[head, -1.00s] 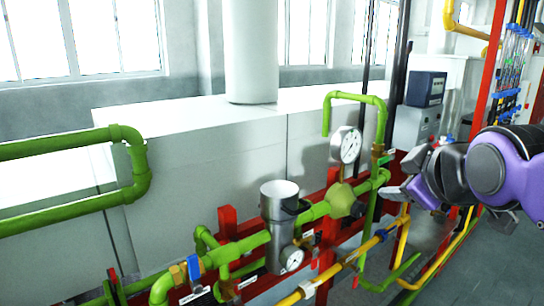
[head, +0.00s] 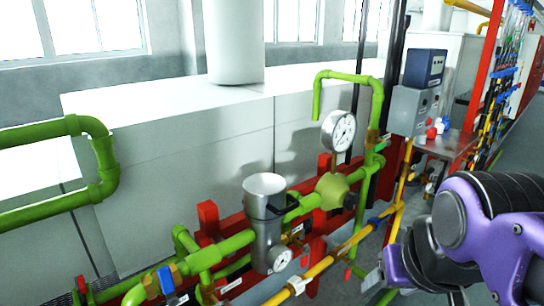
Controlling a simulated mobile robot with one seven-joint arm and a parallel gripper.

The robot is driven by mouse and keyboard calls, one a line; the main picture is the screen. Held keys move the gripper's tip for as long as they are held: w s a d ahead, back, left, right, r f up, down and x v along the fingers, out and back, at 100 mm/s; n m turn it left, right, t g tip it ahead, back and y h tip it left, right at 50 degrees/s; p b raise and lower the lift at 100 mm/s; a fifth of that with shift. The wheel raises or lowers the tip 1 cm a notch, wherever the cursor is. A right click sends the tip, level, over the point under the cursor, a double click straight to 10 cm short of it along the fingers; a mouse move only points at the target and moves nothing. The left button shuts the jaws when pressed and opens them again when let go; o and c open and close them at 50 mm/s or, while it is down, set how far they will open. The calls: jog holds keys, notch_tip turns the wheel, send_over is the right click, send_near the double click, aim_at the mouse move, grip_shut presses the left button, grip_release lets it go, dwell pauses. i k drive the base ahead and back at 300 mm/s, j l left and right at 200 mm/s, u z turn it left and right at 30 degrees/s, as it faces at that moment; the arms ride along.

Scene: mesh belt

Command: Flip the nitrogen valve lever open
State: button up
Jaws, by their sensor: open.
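A blue valve lever (head: 166,280) sits on a brass-coloured valve on the green pipe at the bottom left of the head view. A second blue handle (head: 377,220) is on the yellow pipe, right of centre. I cannot read which one is labelled nitrogen. My gripper (head: 378,284) is at the lower right, open, with nothing seen in it. It is in front of the pipework, apart from both blue handles, and far to the right of the one on the green pipe. Its fingers are partly hidden by its dark body and cut near the bottom edge.
A steel filter cup (head: 265,215) and a round gauge (head: 338,131) stand up from the green pipe between the lever and my gripper. Red frame bars (head: 208,222) and the yellow pipe (head: 320,267) run alongside. Grey floor (head: 500,160) is free at the right.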

aim_at(164, 274)
jog(key=k+u, duration=0.1)
jog(key=u, duration=0.9)
jog(key=k+j+u, duration=0.1)
jog(key=u, duration=0.35)
